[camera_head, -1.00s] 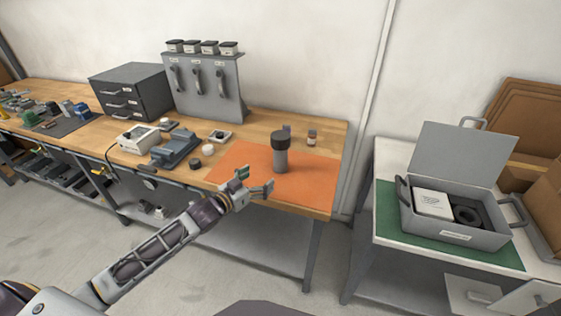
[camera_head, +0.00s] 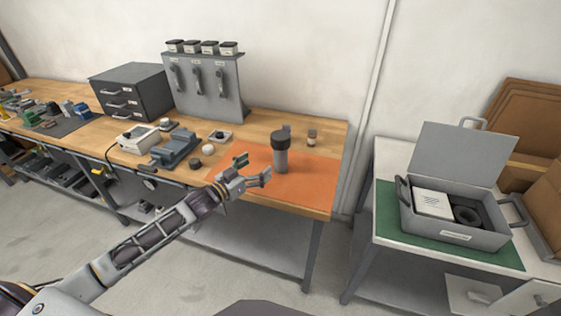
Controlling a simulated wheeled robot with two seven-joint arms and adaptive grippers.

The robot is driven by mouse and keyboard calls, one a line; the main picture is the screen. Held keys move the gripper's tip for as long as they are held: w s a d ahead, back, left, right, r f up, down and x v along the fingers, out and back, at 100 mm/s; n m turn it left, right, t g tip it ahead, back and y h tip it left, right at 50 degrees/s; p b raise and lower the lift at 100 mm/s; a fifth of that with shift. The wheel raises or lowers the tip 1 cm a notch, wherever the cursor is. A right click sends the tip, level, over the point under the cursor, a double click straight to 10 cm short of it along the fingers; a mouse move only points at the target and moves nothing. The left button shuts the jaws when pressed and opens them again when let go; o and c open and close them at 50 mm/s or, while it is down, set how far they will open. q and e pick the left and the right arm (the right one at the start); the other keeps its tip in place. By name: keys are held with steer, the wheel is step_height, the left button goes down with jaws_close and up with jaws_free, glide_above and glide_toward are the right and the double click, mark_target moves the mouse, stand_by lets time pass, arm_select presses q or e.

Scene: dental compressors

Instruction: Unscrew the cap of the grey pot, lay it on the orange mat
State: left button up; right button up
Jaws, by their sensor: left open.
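The grey pot (camera_head: 281,163) stands upright on the orange mat (camera_head: 305,190), near the right end of the wooden workbench. Its dark cap (camera_head: 280,141) sits on top of it. My left gripper (camera_head: 254,168) is open and empty at the front-left part of the mat, left of the pot and apart from it. Its fingers point toward the pot. My right gripper is not in view.
Small jars (camera_head: 312,138) stand behind the pot. A grey vise-like block (camera_head: 175,149) and small round parts lie left of the mat. A drawer cabinet (camera_head: 130,90) and tool panel (camera_head: 205,88) stand behind. An open grey case (camera_head: 455,213) is on the right table.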

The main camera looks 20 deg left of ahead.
mark_target(276, 153)
arm_select(q)
steer(key=shift+x, duration=4)
steer(key=shift+w, duration=0.15)
steer(key=shift+f+x, duration=0.15)
steer(key=shift+x, duration=1.05)
steer(key=shift+f+x, duration=0.15)
steer(key=shift+x, duration=1.1)
steer(key=shift+r, duration=0.1)
steer(key=c, duration=1.7)
